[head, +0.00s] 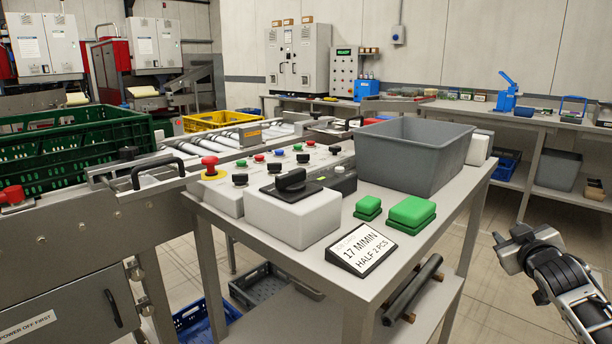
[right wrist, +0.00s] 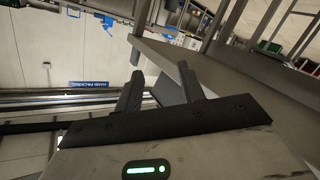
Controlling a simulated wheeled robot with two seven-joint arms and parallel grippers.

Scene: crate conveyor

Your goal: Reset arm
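My right arm reaches in at the lower right of the head view. Its gripper (head: 507,240) hangs over the floor, to the right of the grey worktable (head: 467,207) and apart from it. In the right wrist view the two dark fingers of this gripper (right wrist: 160,68) stand apart with nothing held between them. A green light shows on its housing. My left arm and gripper are in neither view.
The worktable bears a grey bin (head: 410,160), green blocks (head: 411,212), a sign (head: 361,248) and a white box with a black knob (head: 292,215). A green crate (head: 80,150) stands on the conveyor at left. Floor right of the table is clear up to the back bench (head: 545,126).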

